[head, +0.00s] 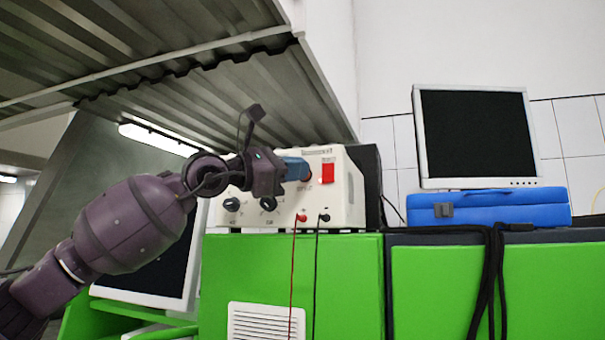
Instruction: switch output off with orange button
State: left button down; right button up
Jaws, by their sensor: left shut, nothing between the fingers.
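A white power supply box (345,205) stands on the green cabinet. An orange-red rectangular button (327,174) shows on the upper right of its front panel. My left gripper (303,169) comes in from the left, its blue fingers shut and empty. The fingertips are in front of the panel, just left of the orange-red button. A small reddish edge shows at the fingertips, and the part behind them is hidden. I cannot tell whether they touch the panel. My right gripper is not in view.
Dark knobs (232,204) are low on the panel. Red (293,270) and black (316,270) leads hang from its sockets over the green cabinet (350,280). A monitor (477,135) and blue case (485,207) stand to the right. A corrugated metal shelf (230,90) hangs above my arm.

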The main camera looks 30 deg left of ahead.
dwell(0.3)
pick_arm(q)
jog(key=shift+s, duration=0.2)
jog(key=shift+s+d+b, duration=0.2)
jog(key=shift+s+b, duration=0.3)
jog(key=shift+s, duration=0.05)
